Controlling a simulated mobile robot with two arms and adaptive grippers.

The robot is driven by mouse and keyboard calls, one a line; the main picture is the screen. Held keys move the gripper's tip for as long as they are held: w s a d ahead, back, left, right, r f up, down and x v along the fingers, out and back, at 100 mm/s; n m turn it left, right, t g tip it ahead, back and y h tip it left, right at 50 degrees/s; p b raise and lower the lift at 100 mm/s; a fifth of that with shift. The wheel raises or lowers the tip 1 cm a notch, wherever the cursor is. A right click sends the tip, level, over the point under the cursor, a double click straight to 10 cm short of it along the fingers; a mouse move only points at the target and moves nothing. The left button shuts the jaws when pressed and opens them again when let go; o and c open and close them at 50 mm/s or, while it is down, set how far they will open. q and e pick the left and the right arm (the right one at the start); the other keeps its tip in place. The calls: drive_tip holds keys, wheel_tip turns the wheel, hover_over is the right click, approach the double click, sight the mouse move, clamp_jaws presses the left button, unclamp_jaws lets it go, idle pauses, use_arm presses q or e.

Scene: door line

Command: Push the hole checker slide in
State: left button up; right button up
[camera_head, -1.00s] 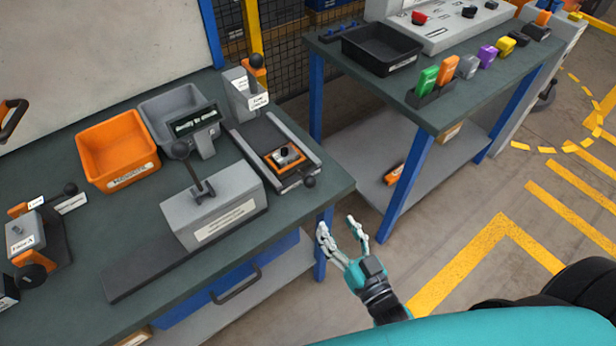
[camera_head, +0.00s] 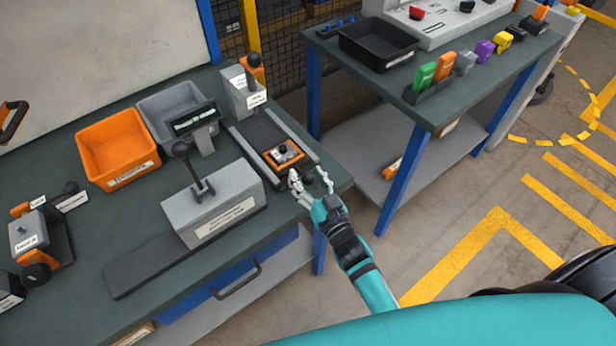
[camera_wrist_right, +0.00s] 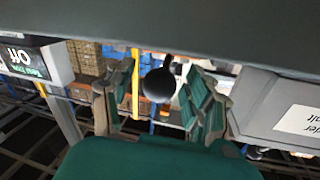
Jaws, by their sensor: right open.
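The hole checker is a grey post (camera_head: 241,92) with a black-knobbed lever and white labels, with a slide between two light rails in front of it. The slide's orange plate (camera_head: 284,155) carries a small grey part with a dark hole or knob. The black ball knob (camera_wrist_right: 158,85) at the slide's front end sits between the fingers of my right gripper (camera_head: 310,176) in the wrist view. My right gripper is open, with its fingers on either side of the knob; contact is not clear. My left gripper is not in view.
An orange bin (camera_head: 118,147) and a grey bin (camera_head: 172,108) stand at the back of the bench. A grey fixture with a lever (camera_head: 213,207) is left of the slide. A second table (camera_head: 460,110) stands to the right, across a gap.

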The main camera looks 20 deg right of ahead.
drive_tip(key=c, duration=1.1)
clamp_jaws()
drive_tip(key=shift+w+f, duration=0.1)
